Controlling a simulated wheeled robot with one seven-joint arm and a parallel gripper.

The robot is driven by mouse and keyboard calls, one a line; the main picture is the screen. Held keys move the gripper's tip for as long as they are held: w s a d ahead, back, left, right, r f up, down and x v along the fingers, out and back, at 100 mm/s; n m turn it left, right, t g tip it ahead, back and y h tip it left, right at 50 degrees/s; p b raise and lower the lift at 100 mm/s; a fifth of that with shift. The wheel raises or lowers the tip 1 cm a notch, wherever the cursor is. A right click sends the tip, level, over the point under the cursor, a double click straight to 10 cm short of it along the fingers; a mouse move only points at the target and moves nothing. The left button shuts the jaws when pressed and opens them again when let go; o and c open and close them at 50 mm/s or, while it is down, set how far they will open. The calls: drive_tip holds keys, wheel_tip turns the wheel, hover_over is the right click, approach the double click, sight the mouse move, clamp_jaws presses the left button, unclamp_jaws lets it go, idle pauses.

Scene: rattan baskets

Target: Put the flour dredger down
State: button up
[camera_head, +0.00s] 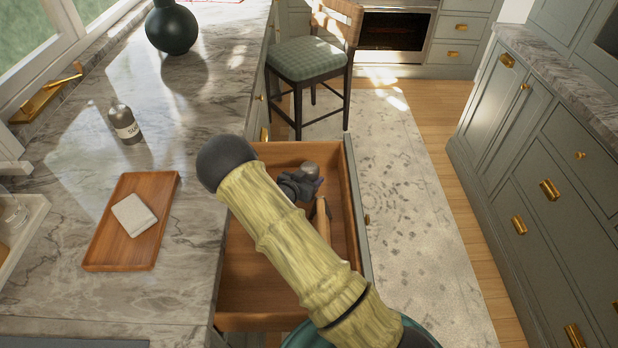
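My gripper (302,187) is dark and sits over the open wooden drawer (255,290), partly behind my own arm. A small grey rounded thing (310,168) shows right at the gripper's far side; it may be the flour dredger, but most of it is hidden. I cannot tell whether the fingers are closed on it or whether it touches the drawer floor. A grey shaker-like bottle (124,124) with a pale label stands upright on the marble counter, apart from the gripper.
A wooden tray (122,254) with a pale cloth or sponge (134,214) lies on the counter. A dark green vase (172,28) stands farther back. A long tan wooden thing (323,220) shows in the drawer. A cushioned chair (311,60) stands beyond the drawer.

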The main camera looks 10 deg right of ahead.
drive_tip(key=shift+f, duration=0.1)
drive_tip(key=o, duration=1)
drive_tip(key=shift+o, duration=0.2)
drive_tip(key=shift+r, duration=0.2)
drive_tip(key=v, duration=0.7)
drive_tip(key=shift+s+a+r, duration=0.1)
drive_tip(key=shift+s+a, duration=0.1)
